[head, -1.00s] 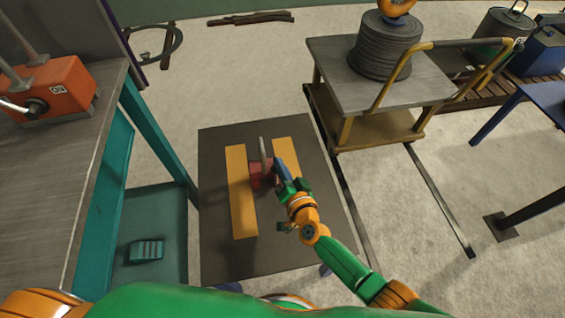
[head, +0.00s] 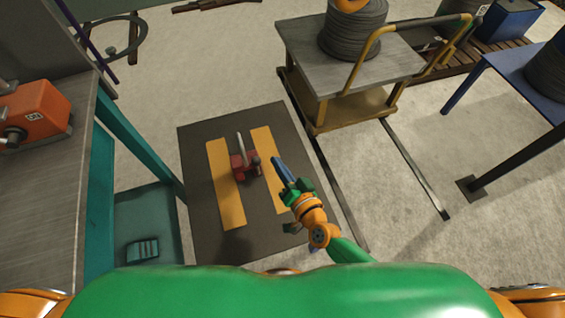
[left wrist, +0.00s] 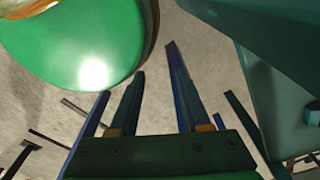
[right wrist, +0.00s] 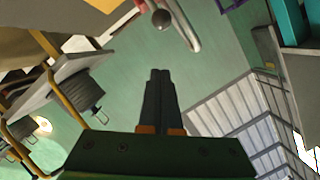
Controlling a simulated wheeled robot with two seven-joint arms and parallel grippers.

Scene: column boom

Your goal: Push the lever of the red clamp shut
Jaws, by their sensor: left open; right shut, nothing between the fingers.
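The red clamp (head: 246,170) sits on a dark board between two yellow strips in the head view. Its pale metal lever (head: 239,146) stands up from the clamp, and a dark round knob shows at its right. In the right wrist view a metal bar (right wrist: 183,24) and a dark ball knob (right wrist: 161,18) show at the top, ahead of the fingers. My right gripper (head: 277,163) is shut and empty, to the right of the clamp and apart from it in the picture. My left gripper (left wrist: 155,65) is open and empty; it shows only in the left wrist view.
A workbench (head: 45,165) with an orange box (head: 35,112) stands at the left. A yellow cart (head: 340,62) carrying a cable coil stands behind right of the board. A blue table (head: 520,72) is at the far right.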

